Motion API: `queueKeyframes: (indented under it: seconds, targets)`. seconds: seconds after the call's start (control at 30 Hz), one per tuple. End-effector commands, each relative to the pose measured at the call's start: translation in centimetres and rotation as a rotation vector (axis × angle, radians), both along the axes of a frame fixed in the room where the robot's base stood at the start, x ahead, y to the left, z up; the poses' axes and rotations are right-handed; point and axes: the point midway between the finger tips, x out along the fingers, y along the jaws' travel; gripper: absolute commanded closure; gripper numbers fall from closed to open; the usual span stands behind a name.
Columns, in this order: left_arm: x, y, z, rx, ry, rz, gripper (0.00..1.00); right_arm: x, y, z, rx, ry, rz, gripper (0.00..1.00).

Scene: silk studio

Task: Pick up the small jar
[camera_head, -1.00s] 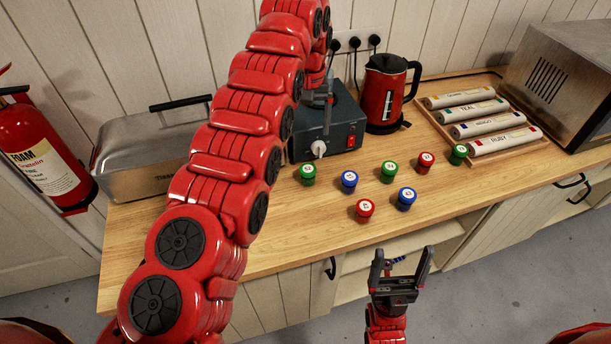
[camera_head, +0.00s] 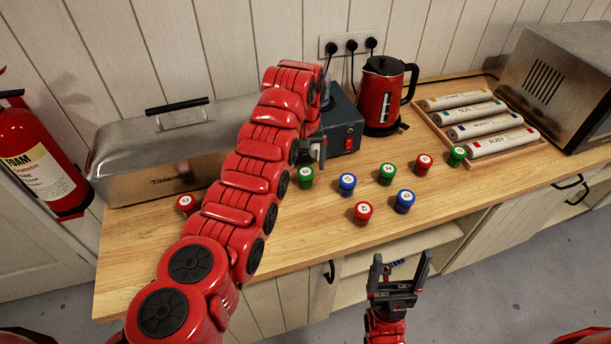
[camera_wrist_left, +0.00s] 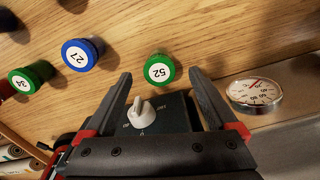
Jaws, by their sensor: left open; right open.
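Several small jars with numbered white lids stand on the wooden counter. A green jar (camera_head: 306,177), lid 52 in the left wrist view (camera_wrist_left: 159,70), is just below my left gripper (camera_head: 314,153). In the left wrist view my left gripper (camera_wrist_left: 160,78) is open, and that jar appears between its fingertips. Blue jar 27 (camera_wrist_left: 80,54) and green jar 34 (camera_wrist_left: 30,78) stand beside it. Two red jars (camera_head: 363,213) (camera_head: 423,164) and another blue jar (camera_head: 404,201) stand to the right. My right gripper (camera_head: 402,265) is open and empty before the counter.
A dark box (camera_head: 343,128) with a white knob (camera_wrist_left: 141,110) stands behind the jars. A steel case (camera_head: 150,165) with a dial (camera_wrist_left: 254,93) is left, a red kettle (camera_head: 382,95) behind. A red jar (camera_head: 186,203) stands before the case. The front counter strip is clear.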

Motion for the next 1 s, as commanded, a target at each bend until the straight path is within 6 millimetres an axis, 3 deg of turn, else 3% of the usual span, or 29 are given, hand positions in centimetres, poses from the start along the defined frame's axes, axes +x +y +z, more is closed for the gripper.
queueKeyframes:
  seconds: [0.2, 0.37, 0.57, 0.67, 1.0]
  targets:
    - [0.1, -0.1, -2.4, 0.002, 0.006, 0.0, 0.08, 0.0, 0.0, 2.4, 0.0, 0.0, 0.0, 0.14]
    - [0.1, -0.1, -4.5, 0.002, 0.003, 0.0, 0.08, 0.0, 0.0, 2.7, 0.0, 0.0, 0.0, 0.14]
    - [0.2, -0.1, -4.8, 0.001, 0.0, 0.0, 0.08, 0.0, 0.0, 2.6, 0.0, 0.0, 0.0, 0.14]
    - [0.2, -0.1, -4.7, 0.001, 0.0, 0.0, 0.23, 0.0, 0.0, 2.6, 0.0, 0.0, 0.0, 0.14]
    - [0.2, -0.1, -4.7, 0.001, 0.0, 0.0, 0.84, 0.0, 0.0, 2.6, 0.0, 0.0, 0.0, 0.14]
